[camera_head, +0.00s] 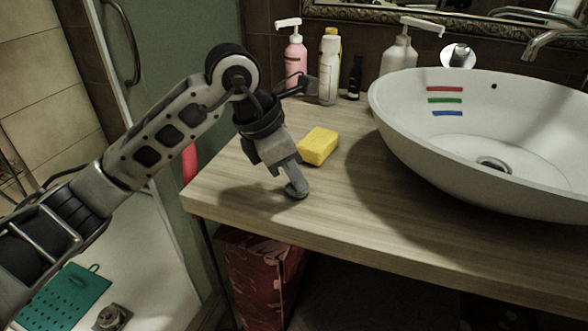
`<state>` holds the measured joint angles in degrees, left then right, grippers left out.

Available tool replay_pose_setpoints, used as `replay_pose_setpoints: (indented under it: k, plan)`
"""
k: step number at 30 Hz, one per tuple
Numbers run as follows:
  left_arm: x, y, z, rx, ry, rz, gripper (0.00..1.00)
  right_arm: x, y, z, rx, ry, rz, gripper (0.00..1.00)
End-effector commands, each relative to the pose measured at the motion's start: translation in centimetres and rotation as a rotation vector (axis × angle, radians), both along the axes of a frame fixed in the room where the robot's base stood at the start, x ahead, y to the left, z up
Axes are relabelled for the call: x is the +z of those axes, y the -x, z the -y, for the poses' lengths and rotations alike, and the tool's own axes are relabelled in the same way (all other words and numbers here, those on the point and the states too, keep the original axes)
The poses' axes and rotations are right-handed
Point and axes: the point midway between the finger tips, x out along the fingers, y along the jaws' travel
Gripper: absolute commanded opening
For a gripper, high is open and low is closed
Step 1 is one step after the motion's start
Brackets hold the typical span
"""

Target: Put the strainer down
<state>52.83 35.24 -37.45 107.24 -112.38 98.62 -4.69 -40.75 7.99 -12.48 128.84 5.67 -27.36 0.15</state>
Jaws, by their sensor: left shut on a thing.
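My left gripper (291,174) points down over the wooden counter (350,215), near its left front part. It is shut on a small grey round piece, which looks like the strainer (297,190). The fingers partly hide it. It is at or just above the counter top; I cannot tell whether it touches. The white basin (400,135) stands at the right, with a round metal drain (495,164) in its bottom and red, green and blue stripes on its inner wall. My right gripper is not in view.
A yellow sponge (318,147) lies just behind and right of my left gripper. A pink bottle (295,60), a white bottle (329,75), a small dark bottle (355,78) and a white pump dispenser (399,57) stand at the back. The counter between gripper and basin is clear.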

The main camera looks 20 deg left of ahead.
Motion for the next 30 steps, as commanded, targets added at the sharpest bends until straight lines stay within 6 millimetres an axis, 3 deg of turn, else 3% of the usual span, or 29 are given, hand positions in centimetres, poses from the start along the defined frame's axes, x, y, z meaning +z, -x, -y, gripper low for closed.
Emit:
replay_pose_setpoints:
  k: [1, 2, 4, 12, 17, 30]
  plan:
    - [-0.3, 0.0, 0.0, 0.000, 0.000, 0.000, 0.00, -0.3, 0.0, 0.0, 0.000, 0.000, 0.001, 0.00]
    - [-0.2, 0.0, 0.0, 0.000, 0.000, 0.000, 0.24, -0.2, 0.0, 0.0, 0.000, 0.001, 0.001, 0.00]
    - [-0.2, 0.0, 0.0, 0.000, 0.000, 0.000, 0.41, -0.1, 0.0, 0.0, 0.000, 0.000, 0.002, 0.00]
    - [-0.1, 0.0, 0.0, 0.001, 0.000, 0.000, 0.41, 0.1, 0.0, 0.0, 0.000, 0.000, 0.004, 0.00]
    - [1.1, 0.1, -0.4, 0.001, -0.001, 0.003, 0.41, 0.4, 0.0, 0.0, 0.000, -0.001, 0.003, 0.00]
    - [9.1, 2.2, -3.4, 0.003, -0.001, 0.003, 0.41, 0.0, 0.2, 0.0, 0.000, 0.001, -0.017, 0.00]
